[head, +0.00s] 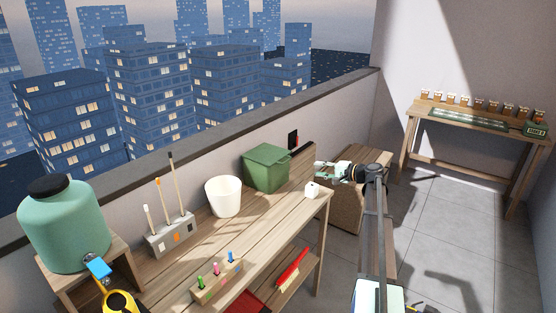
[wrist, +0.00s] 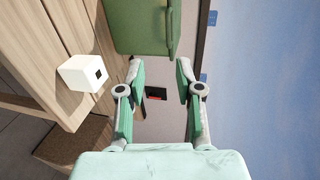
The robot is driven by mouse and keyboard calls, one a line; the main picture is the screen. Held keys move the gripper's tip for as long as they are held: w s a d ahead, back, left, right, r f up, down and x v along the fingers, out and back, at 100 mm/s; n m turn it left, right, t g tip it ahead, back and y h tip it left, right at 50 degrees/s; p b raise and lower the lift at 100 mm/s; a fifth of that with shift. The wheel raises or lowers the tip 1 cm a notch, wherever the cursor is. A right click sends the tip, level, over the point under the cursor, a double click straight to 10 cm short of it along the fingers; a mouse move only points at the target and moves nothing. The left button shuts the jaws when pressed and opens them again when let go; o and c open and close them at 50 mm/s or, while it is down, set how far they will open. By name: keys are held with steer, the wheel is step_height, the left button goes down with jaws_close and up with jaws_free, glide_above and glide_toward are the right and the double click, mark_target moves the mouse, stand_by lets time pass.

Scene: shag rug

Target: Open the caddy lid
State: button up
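The green caddy (head: 266,172) stands at the far right end of the wooden bench, against the wall. Its green lid (head: 267,153) lies shut on top. In the wrist view the caddy (wrist: 138,25) fills the top middle, beyond my fingertips, with the lid edge (wrist: 173,25) on its right side. My gripper (head: 319,169) is to the right of the caddy, apart from it. In the wrist view my gripper (wrist: 160,68) is open, with nothing between its fingers.
A small white cube (head: 312,189) sits at the bench's near right edge; it also shows in the wrist view (wrist: 82,73). A white bucket (head: 223,197) stands left of the caddy. A dark wall plate (head: 293,139) is behind. A wooden crate (head: 350,205) stands beyond the bench.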

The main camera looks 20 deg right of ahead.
mark_target(286, 162)
steer(key=p+x, duration=0.1)
steer(key=x, duration=0.5)
steer(key=r+p+x, duration=0.1)
steer(key=p+x, duration=0.1)
steer(key=x, duration=0.3)
steer(key=p+x, duration=0.1)
steer(key=x, duration=0.5)
steer(key=shift+w+a+r, duration=0.1)
steer(key=shift+w+r, duration=0.05)
steer(key=shift+w, duration=0.35)
jaws_close()
